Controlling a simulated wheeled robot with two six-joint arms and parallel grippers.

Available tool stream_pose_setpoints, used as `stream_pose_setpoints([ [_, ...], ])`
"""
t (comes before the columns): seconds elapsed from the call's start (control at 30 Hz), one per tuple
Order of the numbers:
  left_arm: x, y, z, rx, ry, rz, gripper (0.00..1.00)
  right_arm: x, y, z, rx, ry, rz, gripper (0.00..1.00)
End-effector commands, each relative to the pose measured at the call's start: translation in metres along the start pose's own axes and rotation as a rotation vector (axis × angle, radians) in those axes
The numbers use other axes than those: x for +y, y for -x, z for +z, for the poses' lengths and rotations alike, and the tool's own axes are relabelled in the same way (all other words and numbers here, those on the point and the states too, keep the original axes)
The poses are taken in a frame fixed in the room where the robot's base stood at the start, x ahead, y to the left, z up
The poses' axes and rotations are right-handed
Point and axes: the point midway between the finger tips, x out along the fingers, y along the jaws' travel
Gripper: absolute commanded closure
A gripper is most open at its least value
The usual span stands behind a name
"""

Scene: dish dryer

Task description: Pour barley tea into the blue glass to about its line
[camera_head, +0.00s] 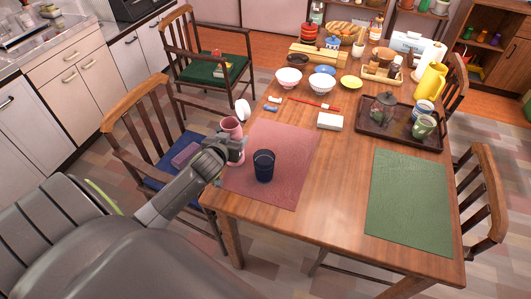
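The dark blue glass (263,169) stands upright on the pink placemat (287,139) at the near left of the table. My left gripper (238,149) is just left of the glass, at the table's left edge. It appears closed around a pink vessel (231,125), whose top shows above the fingers. The vessel looks roughly upright and apart from the glass. The gripper hides much of the vessel's lower part, and its contents cannot be seen. No line or liquid level can be made out on the glass. My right gripper is not in view.
A dark tray (376,142) with a teapot and cups is at the right. A yellow pitcher (430,82) stands behind it. A green placemat (410,200) lies bare at the near right. Chairs surround the table.

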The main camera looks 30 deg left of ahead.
Motion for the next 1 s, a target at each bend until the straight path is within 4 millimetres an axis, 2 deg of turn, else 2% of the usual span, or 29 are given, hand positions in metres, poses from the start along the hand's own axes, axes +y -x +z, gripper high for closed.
stream_pose_setpoints([
  [0.37,0.003,0.000,-0.002,0.014,-0.027,-0.010,0.78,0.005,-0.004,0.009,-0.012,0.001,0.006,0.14],
  [1.0,0.014,0.004,-0.002,0.094,-0.295,-0.124,0.78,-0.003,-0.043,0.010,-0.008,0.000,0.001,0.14],
])
